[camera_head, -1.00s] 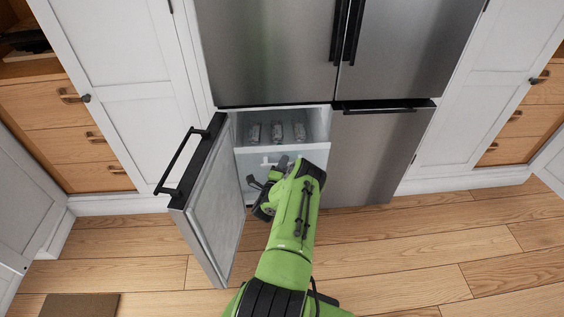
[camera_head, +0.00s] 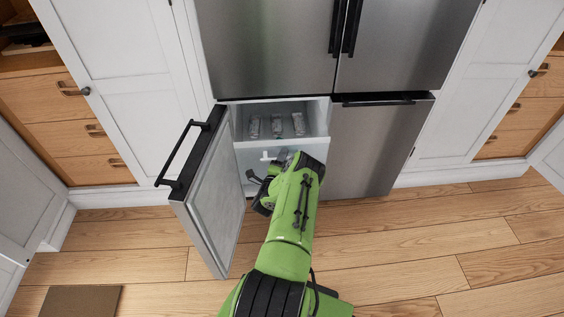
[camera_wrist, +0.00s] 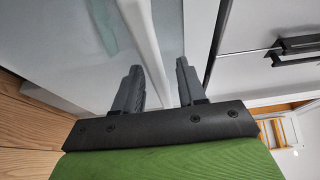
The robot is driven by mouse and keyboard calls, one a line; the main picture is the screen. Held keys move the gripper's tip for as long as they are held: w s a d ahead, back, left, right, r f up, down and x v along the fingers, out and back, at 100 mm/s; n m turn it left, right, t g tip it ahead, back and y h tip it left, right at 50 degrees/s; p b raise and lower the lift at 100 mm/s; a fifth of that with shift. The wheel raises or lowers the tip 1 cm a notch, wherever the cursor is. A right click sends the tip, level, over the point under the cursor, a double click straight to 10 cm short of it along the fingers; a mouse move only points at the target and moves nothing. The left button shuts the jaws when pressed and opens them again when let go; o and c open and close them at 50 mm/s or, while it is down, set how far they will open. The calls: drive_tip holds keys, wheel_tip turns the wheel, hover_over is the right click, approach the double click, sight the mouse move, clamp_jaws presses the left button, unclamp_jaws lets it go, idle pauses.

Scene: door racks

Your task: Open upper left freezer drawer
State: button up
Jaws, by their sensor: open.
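The lower left freezer door (camera_head: 212,200) of the steel fridge stands open, swung out to the left. Inside is the upper left freezer drawer (camera_head: 283,149), a pale translucent front with a white handle (camera_head: 268,156); several wrapped items (camera_head: 277,125) show above it. My gripper (camera_head: 262,178) is at the drawer front, partly hidden by my green arm. In the wrist view my gripper (camera_wrist: 158,82) is open, its two grey fingers on either side of a white bar-like edge (camera_wrist: 150,45), which seems to be the drawer handle. I cannot tell whether the fingers touch it.
The open door's black handle (camera_head: 187,155) sticks out left of my arm. The closed lower right door (camera_head: 375,148) is at the right. White cabinets (camera_head: 110,70) with wooden drawers flank the fridge. Wooden floor (camera_head: 400,250) is clear in front; a brown mat (camera_head: 82,300) lies at bottom left.

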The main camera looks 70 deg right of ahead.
drive_tip(key=s+a+p, duration=0.1)
drive_tip(key=a+p, duration=1.2)
drive_tip(key=a, duration=0.2)
drive_tip(key=shift+a, duration=0.3)
drive_tip(key=shift+s, duration=0.1)
